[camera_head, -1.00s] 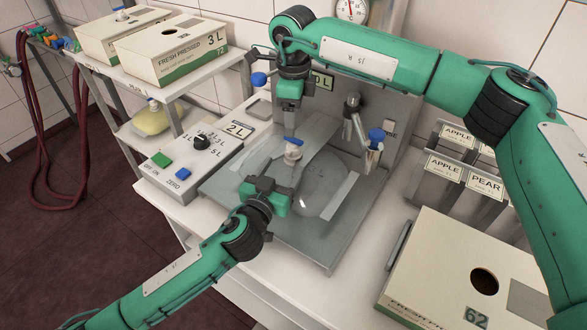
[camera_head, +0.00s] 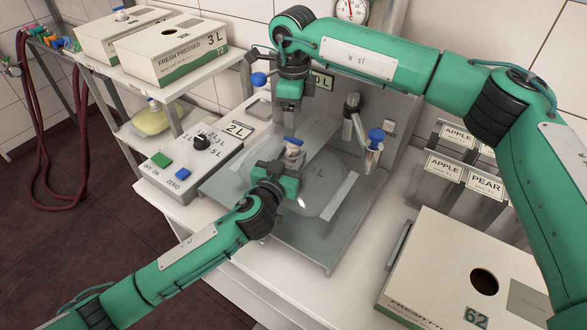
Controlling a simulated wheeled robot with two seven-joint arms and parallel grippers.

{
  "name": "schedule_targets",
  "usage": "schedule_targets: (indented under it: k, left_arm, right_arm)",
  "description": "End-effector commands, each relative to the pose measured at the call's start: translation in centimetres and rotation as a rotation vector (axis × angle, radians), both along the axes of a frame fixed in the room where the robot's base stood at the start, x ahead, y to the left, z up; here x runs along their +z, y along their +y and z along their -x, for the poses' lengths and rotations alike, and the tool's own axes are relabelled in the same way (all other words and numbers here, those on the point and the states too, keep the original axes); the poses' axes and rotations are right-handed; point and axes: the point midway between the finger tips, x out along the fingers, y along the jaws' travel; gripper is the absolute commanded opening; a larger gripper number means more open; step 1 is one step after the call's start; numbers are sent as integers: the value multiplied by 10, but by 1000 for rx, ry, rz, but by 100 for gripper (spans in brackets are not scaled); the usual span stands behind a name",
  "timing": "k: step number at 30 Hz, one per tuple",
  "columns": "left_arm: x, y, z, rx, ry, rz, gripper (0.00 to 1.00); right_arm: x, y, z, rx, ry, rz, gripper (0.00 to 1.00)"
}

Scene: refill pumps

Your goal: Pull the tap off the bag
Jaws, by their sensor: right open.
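A clear flat bag (camera_head: 325,178) lies on the metal plate of the filling machine.
The control box (camera_head: 190,152) with buttons and a knob is left of the plate. The filler's metal spout (camera_head: 354,118) and a blue-topped fitting (camera_head: 375,139) stand behind right. An open-holed carton (camera_head: 450,270) is at the front right.

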Motion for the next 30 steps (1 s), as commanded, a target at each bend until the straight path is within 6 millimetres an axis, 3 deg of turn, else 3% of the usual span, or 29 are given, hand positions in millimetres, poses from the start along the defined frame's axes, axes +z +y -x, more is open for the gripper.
schedule_targets:
  k: [1, 3, 5, 20, 25, 30]
  left_arm:
    - [0, 0, 0, 0, 0, 0, 13]
    - [0, 0, 0, 0, 0, 0, 0]
    - [0, 0, 0, 0, 0, 0, 0]
    - [0, 0, 0, 0, 0, 0, 0]
    - [0, 0, 0, 0, 0, 0, 0]
    - [0, 0, 0, 0, 0, 0, 0]
  right_arm:
    - [0, 0, 0, 0, 0, 0, 66]
    - [0, 0, 0, 0, 0, 0, 66]
    - [0, 0, 0, -1, 0, 0, 58]
    - [43, -4, 3, -358, -1, 1, 58]
    - [32, -5, 3, -383, 2, 2, 58]
    - [2, -5, 3, -382, 2, 2, 58]
